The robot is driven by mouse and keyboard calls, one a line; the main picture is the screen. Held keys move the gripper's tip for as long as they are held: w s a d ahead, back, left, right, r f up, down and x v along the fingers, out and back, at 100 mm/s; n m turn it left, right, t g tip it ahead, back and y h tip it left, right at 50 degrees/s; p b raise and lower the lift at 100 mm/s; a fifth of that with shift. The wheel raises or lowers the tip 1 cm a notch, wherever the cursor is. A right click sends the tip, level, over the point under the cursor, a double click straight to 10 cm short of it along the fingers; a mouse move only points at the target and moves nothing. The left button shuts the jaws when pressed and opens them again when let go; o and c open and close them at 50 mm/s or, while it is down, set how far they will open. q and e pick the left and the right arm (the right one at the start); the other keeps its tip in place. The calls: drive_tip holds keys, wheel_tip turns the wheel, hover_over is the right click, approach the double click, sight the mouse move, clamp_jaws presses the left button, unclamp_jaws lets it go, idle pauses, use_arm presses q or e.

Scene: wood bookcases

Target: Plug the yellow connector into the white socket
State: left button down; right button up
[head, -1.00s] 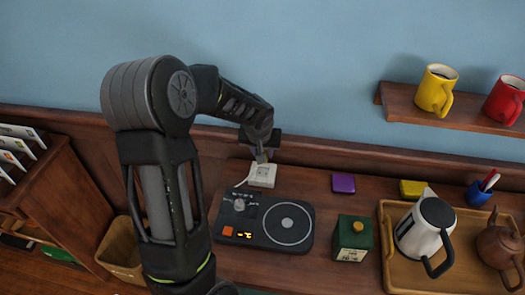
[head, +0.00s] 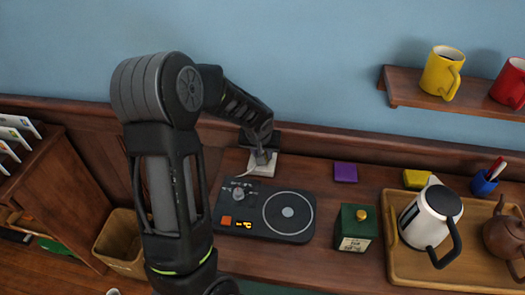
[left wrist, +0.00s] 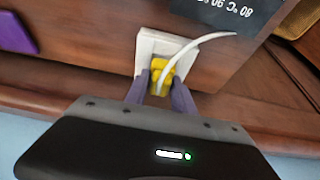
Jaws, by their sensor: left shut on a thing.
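The white socket (head: 265,171) sits on the shelf against the wall panel in the head view, partly covered by my left gripper (head: 262,157). In the left wrist view the yellow connector (left wrist: 159,72) is held between the two fingers of my left gripper (left wrist: 158,84). The connector lies right over the white socket (left wrist: 151,43), and a white cable runs from it to the right. Whether its pins are inside the socket is hidden. My right gripper is in neither view.
A black turntable-like device (head: 246,222) stands just in front of the socket. A purple block (head: 345,173), a green tin (head: 354,231) and a tray (head: 400,252) with a kettle (head: 428,217) stand to the right. A bookcase is at the left.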

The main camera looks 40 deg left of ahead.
use_arm(q)
drive_tip(key=shift+b, duration=0.9)
idle(2.1)
drive_tip(key=shift+f+b, duration=0.5)
drive_tip(key=shift+b, duration=0.1)
